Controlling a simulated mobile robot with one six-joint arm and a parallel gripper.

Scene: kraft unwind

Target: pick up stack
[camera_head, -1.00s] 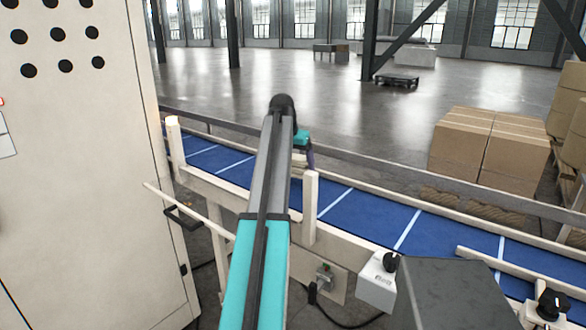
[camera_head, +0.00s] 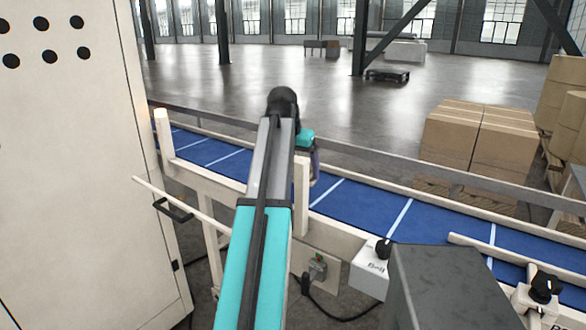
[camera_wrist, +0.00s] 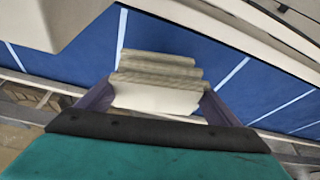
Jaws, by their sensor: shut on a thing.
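The stack (camera_wrist: 158,80) shows in the wrist view as several pale grey-beige folded layers over the blue belt, with a smooth pale face toward me. My gripper (camera_wrist: 157,103) has its purple fingers on both sides of the stack and is shut on it. In the head view my gripper (camera_head: 314,162) hangs over the belt beyond my arm, partly hidden by the arm and a cream post. The stack cannot be made out there. I cannot tell whether it touches the belt.
The blue conveyor belt (camera_head: 352,199) with white cross lines runs between pale rails. A tall cream cabinet (camera_head: 70,150) stands at left, with a rail beside it. A control box (camera_head: 370,266) is on the near side. Brown cartons (camera_head: 478,140) stand beyond the belt at right.

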